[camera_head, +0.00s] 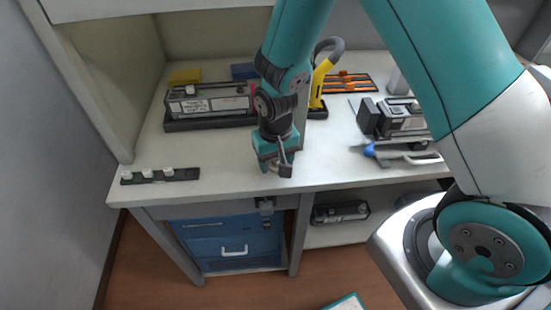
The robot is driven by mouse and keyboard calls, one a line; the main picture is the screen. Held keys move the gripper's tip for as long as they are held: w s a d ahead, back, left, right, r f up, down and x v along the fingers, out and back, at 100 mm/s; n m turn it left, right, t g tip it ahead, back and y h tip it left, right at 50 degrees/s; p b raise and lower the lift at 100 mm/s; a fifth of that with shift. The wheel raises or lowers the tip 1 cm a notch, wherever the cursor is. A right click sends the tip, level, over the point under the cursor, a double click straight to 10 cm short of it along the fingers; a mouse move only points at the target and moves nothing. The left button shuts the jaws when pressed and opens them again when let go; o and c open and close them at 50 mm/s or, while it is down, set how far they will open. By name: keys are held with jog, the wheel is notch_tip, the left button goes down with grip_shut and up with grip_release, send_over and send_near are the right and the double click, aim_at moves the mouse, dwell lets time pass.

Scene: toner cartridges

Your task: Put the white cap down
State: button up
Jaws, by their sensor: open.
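Several small white caps (147,173) sit in a row on a black strip (185,174) at the left front of the worktop. I cannot tell which one is the task's cap. My gripper (279,171) is over the front edge of the worktop, well to the right of the strip, pointing down. It is open. No white cap shows between its fingers, though the view of them is small and partly hidden.
A cartridge in a black tray (208,124) stands behind, left of my gripper. A yellow tool (320,83), an orange rack (348,83) and a grey-black device (393,117) stand right. The worktop (225,160) between strip and gripper is clear. Blue drawers (228,235) are below.

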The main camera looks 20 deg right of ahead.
notch_tip(320, 180, up, 12)
jog(key=s+a+r+n+y, duration=0.2)
jog(key=s+r+n, duration=0.2)
jog(key=s, duration=0.5)
jog(key=s+a+r+n+y, duration=0.2)
jog(key=s+r+n, duration=0.1)
jog(key=s+r, duration=0.6)
jog(key=shift+s+a+n+b, duration=0.3)
jog(key=shift+n+b, duration=0.1)
jog(key=shift+b, duration=0.05)
